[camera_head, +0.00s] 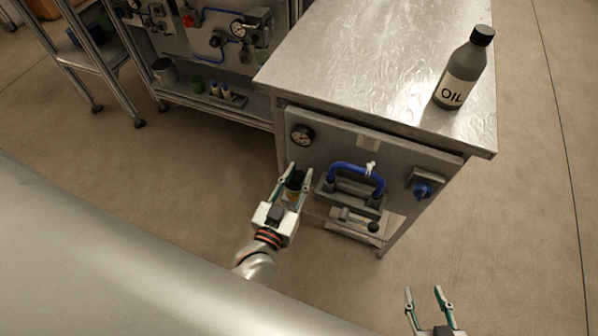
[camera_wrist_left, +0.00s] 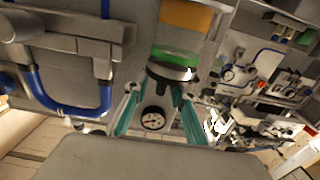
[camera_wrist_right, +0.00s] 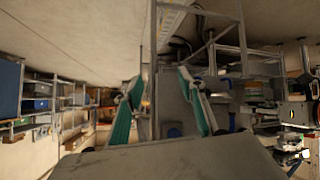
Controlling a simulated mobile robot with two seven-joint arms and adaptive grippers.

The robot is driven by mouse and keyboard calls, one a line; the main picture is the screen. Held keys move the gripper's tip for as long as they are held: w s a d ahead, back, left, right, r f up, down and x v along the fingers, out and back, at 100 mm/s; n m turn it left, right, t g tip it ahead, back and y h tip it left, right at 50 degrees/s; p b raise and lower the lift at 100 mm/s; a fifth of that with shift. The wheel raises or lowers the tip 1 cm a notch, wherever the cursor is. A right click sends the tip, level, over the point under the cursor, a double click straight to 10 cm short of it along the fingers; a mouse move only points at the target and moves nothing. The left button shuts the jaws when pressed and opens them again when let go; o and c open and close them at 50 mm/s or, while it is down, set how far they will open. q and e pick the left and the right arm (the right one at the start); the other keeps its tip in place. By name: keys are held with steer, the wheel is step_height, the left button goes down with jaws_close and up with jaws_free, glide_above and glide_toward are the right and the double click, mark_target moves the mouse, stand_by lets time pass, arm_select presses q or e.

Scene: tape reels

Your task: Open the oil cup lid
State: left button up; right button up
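The oil cup (camera_wrist_left: 178,55) is a clear cylinder with green liquid and an orange band, seen close in the left wrist view, which is upside down. Its dark lid (camera_wrist_left: 165,72) with a metal rim faces my left gripper. In the head view the dark lid (camera_head: 296,180) shows between the fingers of my left gripper (camera_head: 297,170), at the bench's front left. The fingers are spread; whether either touches the lid cannot be told. My right gripper (camera_head: 423,290) is open and empty, low at the bottom right, away from the bench.
The metal bench (camera_head: 375,60) carries an oil bottle (camera_head: 463,75) at its right. Its front panel has a gauge (camera_head: 302,135), a blue hose (camera_head: 357,171) and a blue knob (camera_head: 422,190) beside the cup. A shelf rack stands at the back left. The floor at right is clear.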

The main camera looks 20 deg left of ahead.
arm_select(q)
jaws_close()
